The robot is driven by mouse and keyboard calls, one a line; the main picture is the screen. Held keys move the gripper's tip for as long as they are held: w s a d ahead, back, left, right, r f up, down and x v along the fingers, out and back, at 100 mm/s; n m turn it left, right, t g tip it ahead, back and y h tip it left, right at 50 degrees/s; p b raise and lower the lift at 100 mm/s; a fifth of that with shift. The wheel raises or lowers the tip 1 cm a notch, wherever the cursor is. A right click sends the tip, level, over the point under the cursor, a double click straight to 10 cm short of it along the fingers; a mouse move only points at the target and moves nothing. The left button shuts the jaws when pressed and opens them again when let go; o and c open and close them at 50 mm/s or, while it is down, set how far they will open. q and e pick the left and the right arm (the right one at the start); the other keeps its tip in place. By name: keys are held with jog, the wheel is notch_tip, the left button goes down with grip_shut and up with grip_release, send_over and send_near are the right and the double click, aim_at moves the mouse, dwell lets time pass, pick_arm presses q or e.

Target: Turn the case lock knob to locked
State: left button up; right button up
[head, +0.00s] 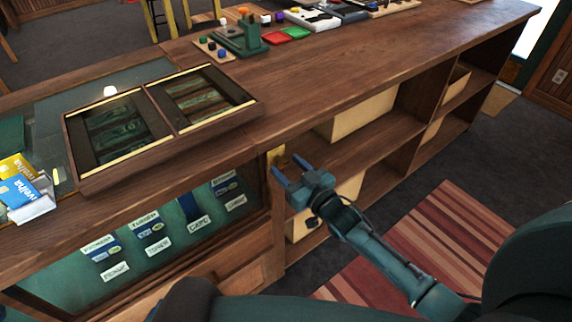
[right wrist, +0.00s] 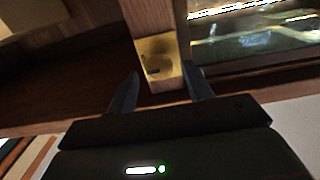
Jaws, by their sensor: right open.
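The case lock shows in the head view as a small brass plate (head: 277,156) on the wooden post at the right end of the glass display case (head: 165,235). In the right wrist view the brass plate (right wrist: 157,50) has a round, darker knob area on it; the knob's exact angle is too blurred to tell. My right gripper (head: 288,165) is open, its blue fingers pointing at the plate. In the right wrist view the fingertips (right wrist: 161,72) lie either side of the plate's lower part, with nothing seen gripped. My left gripper is not in view.
A wooden two-panel glazed tray (head: 168,150) sits on the counter above the case. Open shelves with pale bins (head: 360,112) are right of the post. Blue and yellow packets (head: 22,185) lie at the left. A striped rug (head: 425,245) covers the floor below my right arm.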

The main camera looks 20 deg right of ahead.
jog(key=shift+w+a, duration=0.25)
jog(key=shift+w, duration=0.45)
jog(key=shift+c, duration=0.4)
jog(key=c, duration=0.9)
jog(key=shift+o, duration=0.2)
